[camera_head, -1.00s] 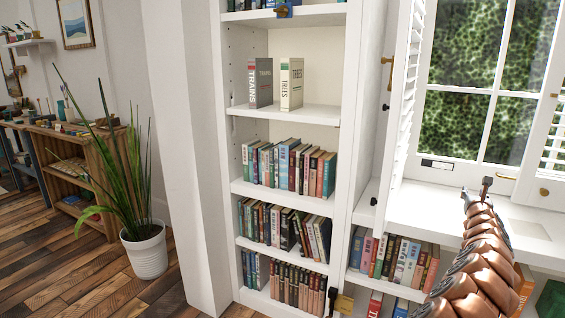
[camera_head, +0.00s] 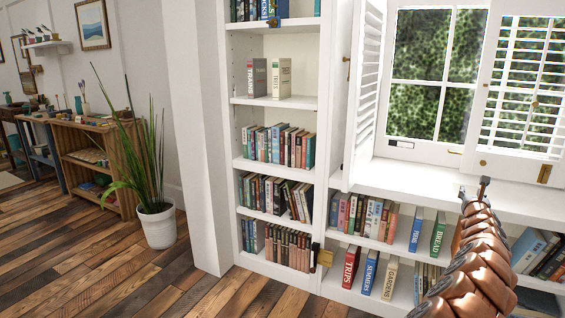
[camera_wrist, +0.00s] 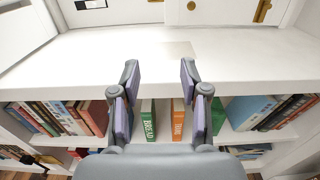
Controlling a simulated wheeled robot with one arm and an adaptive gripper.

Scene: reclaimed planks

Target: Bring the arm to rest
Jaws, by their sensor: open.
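My gripper (camera_wrist: 159,82) is open in the wrist view, with its two fingers apart and nothing between them. It points toward the white window sill (camera_wrist: 230,58), with the shelf of books below it. In the head view my brown, segmented arm rises from the lower right, and the gripper (camera_head: 475,188) shows small at its end, in front of the sill. Its fingers are too small to read there. I cannot tell whether the gripper touches the sill.
A low white bookcase holds a green book (camera_head: 438,233) and several others under the sill. A tall white bookcase (camera_head: 275,105) stands left of it. The shuttered window (camera_head: 433,75) is behind. A potted plant (camera_head: 157,222) stands on the plank floor (camera_head: 110,270), which has free room at front left.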

